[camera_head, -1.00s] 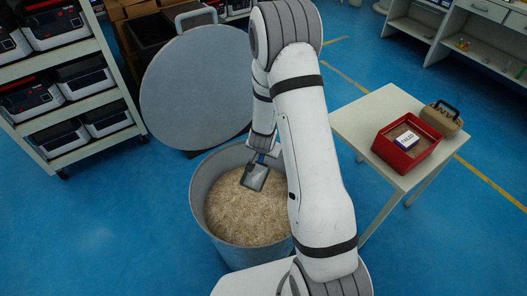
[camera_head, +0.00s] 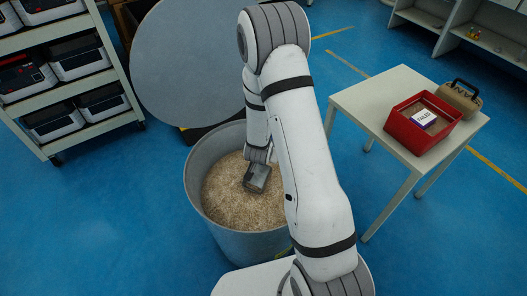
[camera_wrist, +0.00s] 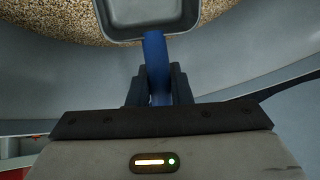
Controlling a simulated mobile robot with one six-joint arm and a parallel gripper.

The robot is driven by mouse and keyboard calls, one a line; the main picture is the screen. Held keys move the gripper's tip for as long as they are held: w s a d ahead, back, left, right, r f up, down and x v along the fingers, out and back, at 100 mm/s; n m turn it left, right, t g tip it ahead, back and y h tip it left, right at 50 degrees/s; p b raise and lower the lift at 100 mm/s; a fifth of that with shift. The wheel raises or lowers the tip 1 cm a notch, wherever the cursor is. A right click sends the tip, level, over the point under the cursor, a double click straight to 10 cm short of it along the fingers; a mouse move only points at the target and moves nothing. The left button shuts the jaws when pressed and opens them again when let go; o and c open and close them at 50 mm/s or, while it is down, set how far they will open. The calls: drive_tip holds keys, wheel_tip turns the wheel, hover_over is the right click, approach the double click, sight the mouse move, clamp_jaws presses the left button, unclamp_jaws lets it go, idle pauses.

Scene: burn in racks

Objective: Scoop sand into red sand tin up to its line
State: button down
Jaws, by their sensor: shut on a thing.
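My gripper (camera_wrist: 158,88) is shut on the blue handle of a grey metal scoop (camera_wrist: 150,12). In the head view the scoop (camera_head: 257,177) is inside the grey sand bin (camera_head: 199,204), at the sand (camera_head: 240,208); I cannot tell how deep it sits. In the wrist view the visible part of the scoop's inside looks empty. The red sand tin (camera_head: 426,152) stands on a small white table to the right, with sand in it and a white labelled box (camera_head: 424,118) on the sand. Its fill line cannot be made out. My arm hides the bin's right side.
A tan bag-like object with a dark handle (camera_head: 459,97) stands behind the tin on the white table (camera_head: 377,101). A round grey lid (camera_head: 190,65) leans behind the bin. A rack of devices (camera_head: 68,78) stands at left. Blue floor lies clear between bin and table.

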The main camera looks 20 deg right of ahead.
drive_tip(key=shift+f+b, duration=0.5)
drive_tip(key=shift+f, duration=0.45)
drive_tip(key=shift+w+d+r+g+p, duration=0.2)
drive_tip(key=shift+r+g+p, duration=0.1)
drive_tip(key=shift+r+p, duration=0.6)
drive_tip(key=shift+w+d+r+g+y+p, duration=0.3)
drive_tip(key=shift+r+g+y+p, duration=0.15)
drive_tip(key=shift+p, duration=0.6)
drive_tip(key=shift+w+d+r+g+y+p, duration=0.4)
drive_tip(key=shift+r+g+y+p, duration=0.2)
drive_tip(key=shift+p, duration=0.45)
wheel_tip(320, 180, up, 16)
drive_tip(key=w+g+y+p, duration=0.1)
drive_tip(key=g+y+p, duration=0.1)
drive_tip(key=p, duration=1.2)
drive_tip(key=shift+d+f+m+p, duration=0.2)
drive_tip(key=shift+d+m+p, duration=0.15)
drive_tip(key=shift+d+m, duration=0.05)
drive_tip(key=shift+g, duration=0.25)
